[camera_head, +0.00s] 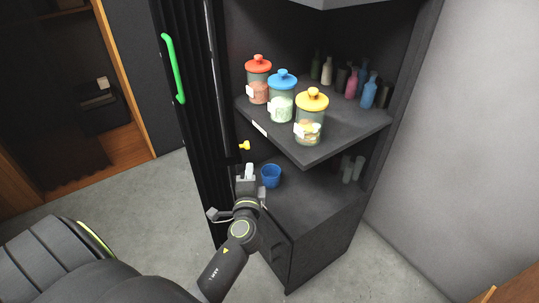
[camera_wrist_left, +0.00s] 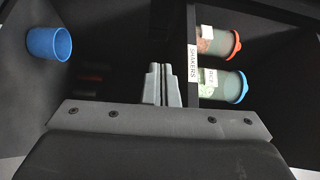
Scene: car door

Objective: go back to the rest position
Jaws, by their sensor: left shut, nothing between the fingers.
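My left gripper (camera_head: 249,170) is shut and empty, in front of the open dark cabinet, just left of a blue cup (camera_head: 270,175) on the lower shelf. In the left wrist view the shut fingers (camera_wrist_left: 162,84) point into the cabinet, with the blue cup (camera_wrist_left: 49,44) off to the left, apart from them. My left arm (camera_head: 232,255) reaches up from the bottom of the head view. My right gripper is not in view.
Jars with red (camera_head: 258,80), blue (camera_head: 281,97) and yellow (camera_head: 311,116) lids stand on the upper shelf (camera_head: 335,141), with several bottles behind. A black folding door (camera_head: 190,120) with a green handle (camera_head: 174,68) stands left of my gripper. Grey floor (camera_head: 150,195) lies open at left.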

